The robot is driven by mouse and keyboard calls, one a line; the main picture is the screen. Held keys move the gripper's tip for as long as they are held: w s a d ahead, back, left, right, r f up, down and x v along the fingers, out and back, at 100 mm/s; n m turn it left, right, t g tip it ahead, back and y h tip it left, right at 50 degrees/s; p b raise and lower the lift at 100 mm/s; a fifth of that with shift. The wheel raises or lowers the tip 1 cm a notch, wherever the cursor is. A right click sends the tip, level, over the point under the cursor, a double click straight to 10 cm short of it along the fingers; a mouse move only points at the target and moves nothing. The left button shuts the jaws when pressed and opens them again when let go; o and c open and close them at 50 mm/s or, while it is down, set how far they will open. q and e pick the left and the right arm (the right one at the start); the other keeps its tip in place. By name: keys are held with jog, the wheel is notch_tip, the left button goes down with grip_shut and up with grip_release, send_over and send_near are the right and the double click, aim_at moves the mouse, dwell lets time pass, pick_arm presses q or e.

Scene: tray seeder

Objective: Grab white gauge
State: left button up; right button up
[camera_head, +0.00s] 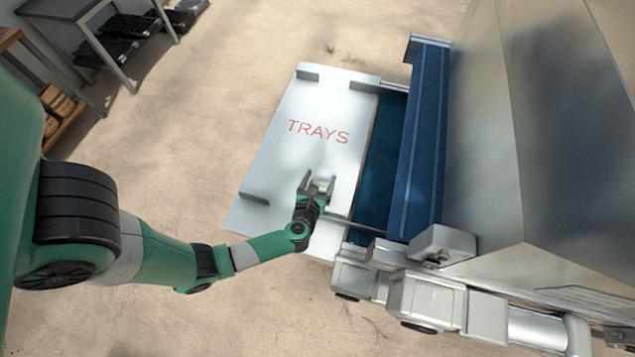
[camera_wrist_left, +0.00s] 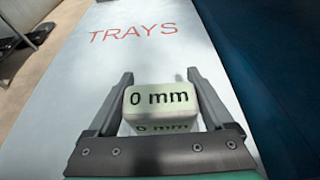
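The white gauge (camera_wrist_left: 160,97) is a small white block with rounded edges, marked "0 mm" in black on two faces. In the left wrist view it lies between the two fingers of my left gripper (camera_wrist_left: 160,78). The fingers flank its sides very closely; I cannot tell whether both press on it. In the head view my left gripper (camera_head: 318,181) is over the lower part of the white TRAYS board (camera_head: 300,102), and the gauge shows only as a pale patch between the fingers. My right gripper is not in view.
A blue panel (camera_head: 415,150) and the large metal machine body (camera_head: 480,130) stand right of the board. Grey brackets (camera_head: 255,198) stick up at the board's edges. A shelf with black trays (camera_head: 105,45) is at the upper left. Bare sandy floor lies left of the board.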

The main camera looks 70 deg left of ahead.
pick_arm(q)
jog(key=c, duration=1)
